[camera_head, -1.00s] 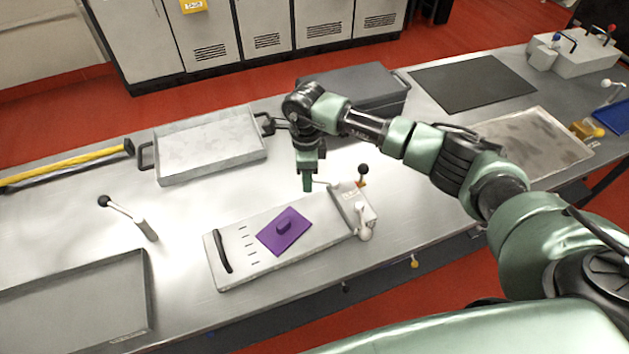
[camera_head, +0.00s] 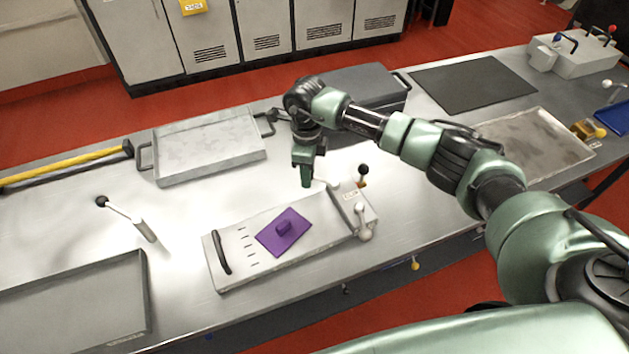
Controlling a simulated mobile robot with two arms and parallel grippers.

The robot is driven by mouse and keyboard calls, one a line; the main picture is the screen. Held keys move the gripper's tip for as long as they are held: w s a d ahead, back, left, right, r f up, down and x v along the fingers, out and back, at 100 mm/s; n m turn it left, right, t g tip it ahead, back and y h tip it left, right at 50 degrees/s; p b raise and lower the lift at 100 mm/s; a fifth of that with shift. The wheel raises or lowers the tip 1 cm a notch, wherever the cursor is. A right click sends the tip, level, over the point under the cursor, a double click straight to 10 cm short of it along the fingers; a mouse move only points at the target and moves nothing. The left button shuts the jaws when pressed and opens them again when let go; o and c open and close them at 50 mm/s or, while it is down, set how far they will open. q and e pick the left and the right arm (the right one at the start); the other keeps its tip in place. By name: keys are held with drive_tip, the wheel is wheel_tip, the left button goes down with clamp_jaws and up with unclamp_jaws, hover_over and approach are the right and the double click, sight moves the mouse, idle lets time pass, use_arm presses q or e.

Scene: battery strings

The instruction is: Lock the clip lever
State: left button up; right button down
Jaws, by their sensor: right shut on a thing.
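A grey fixture plate (camera_head: 228,279) lies on the table with a purple plate (camera_head: 283,234) with a knob on it. At its right end is a light clip block (camera_head: 349,197) with a small label. A thin pale clip lever (camera_head: 327,184) reaches from the block's far left side to my right gripper (camera_head: 307,182). That gripper points down and is shut on the lever's end, which its fingers hide. A black-ball lever (camera_head: 363,171) stands behind the block and a white-ball lever (camera_head: 361,219) is at its front. My left gripper is not in view.
A grey tray (camera_head: 209,145) and a dark case (camera_head: 362,86) stand behind. Another lever with a black ball (camera_head: 101,202) stands at left, near an empty dark tray (camera_head: 75,302). The table between it and the fixture is clear.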

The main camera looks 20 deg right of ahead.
drive_tip(key=shift+w+d, duration=0.1)
drive_tip(key=shift+w+d+m+b, duration=0.25)
drive_tip(key=shift+w+m+b, duration=0.1)
drive_tip(key=shift+m, duration=0.45)
drive_tip(key=shift+w+d+m, duration=0.15)
drive_tip(key=shift+m, duration=0.25)
drive_tip(key=shift+w+d+m, duration=0.4)
drive_tip(key=shift+d+m, duration=0.05)
drive_tip(key=shift+m, duration=0.55)
drive_tip(key=shift+w+d+m, duration=0.1)
drive_tip(key=shift+d+m, duration=0.05)
drive_tip(key=shift+m, duration=0.15)
drive_tip(key=shift+w+d+m, duration=0.35)
drive_tip(key=shift+d+m, duration=0.3)
drive_tip(key=shift+m, duration=0.55)
